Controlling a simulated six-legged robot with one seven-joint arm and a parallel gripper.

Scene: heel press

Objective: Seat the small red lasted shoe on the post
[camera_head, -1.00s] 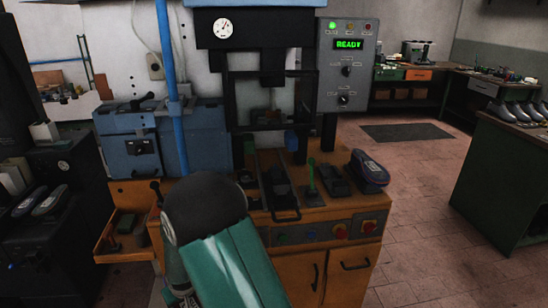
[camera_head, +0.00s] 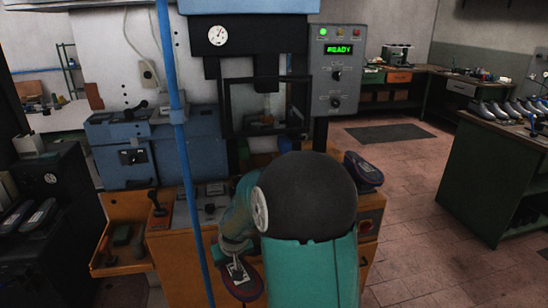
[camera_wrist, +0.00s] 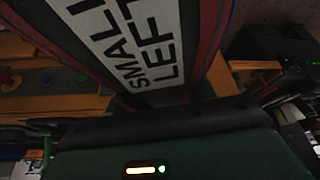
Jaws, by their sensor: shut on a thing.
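The small lasted shoe (camera_head: 244,285) shows in the head view low in the middle, dark with a red edge, hanging from my gripper (camera_head: 238,268) in front of the orange bench. In the wrist view, the shoe (camera_wrist: 140,35) fills the upper middle, with a white label reading "SMALL LEFT" and red borders. My gripper is shut on it; the fingertips are hard to make out. The press (camera_head: 250,35) stands behind, with a framed opening and a small object inside. I cannot make out the post; my arm covers much of the bench top.
Another dark shoe (camera_head: 364,172) lies at the bench's right end. A blue upright pole (camera_head: 178,115) stands left of the press. An orange side tray (camera_head: 122,262) juts out at left. The control box (camera_head: 336,75) reads READY. Open floor lies to the right.

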